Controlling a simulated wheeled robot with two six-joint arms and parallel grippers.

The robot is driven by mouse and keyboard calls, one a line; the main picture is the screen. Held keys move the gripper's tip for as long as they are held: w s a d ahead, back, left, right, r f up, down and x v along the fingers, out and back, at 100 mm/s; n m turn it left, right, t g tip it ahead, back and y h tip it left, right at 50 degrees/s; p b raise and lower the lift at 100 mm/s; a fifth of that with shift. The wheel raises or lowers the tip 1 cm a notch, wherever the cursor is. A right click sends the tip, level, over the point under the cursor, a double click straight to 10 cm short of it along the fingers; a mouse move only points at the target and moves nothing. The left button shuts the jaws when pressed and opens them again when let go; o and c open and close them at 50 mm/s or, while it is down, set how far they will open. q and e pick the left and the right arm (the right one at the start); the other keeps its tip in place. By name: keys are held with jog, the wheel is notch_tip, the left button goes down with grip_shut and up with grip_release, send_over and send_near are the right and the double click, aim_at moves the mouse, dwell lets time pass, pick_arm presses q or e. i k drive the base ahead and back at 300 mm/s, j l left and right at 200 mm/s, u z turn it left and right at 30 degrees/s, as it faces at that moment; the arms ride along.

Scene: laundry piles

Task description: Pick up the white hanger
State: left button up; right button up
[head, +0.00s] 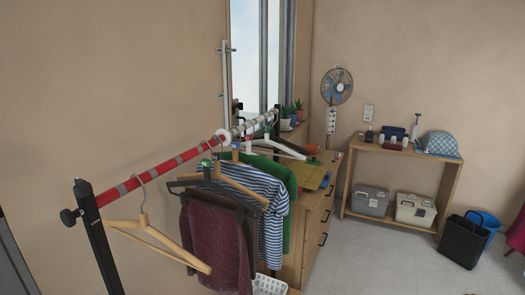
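The white hanger (281,149) hangs toward the far end of a red and grey clothes rail (168,165). It appears bare, with its arms showing above and beside a green garment (268,166). Part of it is hidden among the nearer hangers and clothes. Neither of my grippers is in view.
Nearer on the rail hang an empty wooden hanger (155,243), a maroon garment (215,245) and a striped shirt (268,205). A wooden drawer unit (320,215) stands behind. A shelf (405,153) and a black bin (463,242) stand right. Open floor (365,260) lies between.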

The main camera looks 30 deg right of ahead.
aim_at(298, 156)
jog(key=z, duration=2.8)
jog(key=u, duration=1.95)
jog(key=i+l+u, duration=0.2)
jog(key=u, duration=0.25)
jog(key=i+l+u, duration=0.15)
jog(key=u, duration=0.3)
jog(key=l+u, duration=0.4)
jog(key=i+l+u, duration=0.2)
jog(key=l+u, duration=0.15)
jog(key=l, duration=1.1)
jog(key=l+u, duration=0.3)
jog(key=l, duration=1.15)
jog(key=i, duration=0.05)
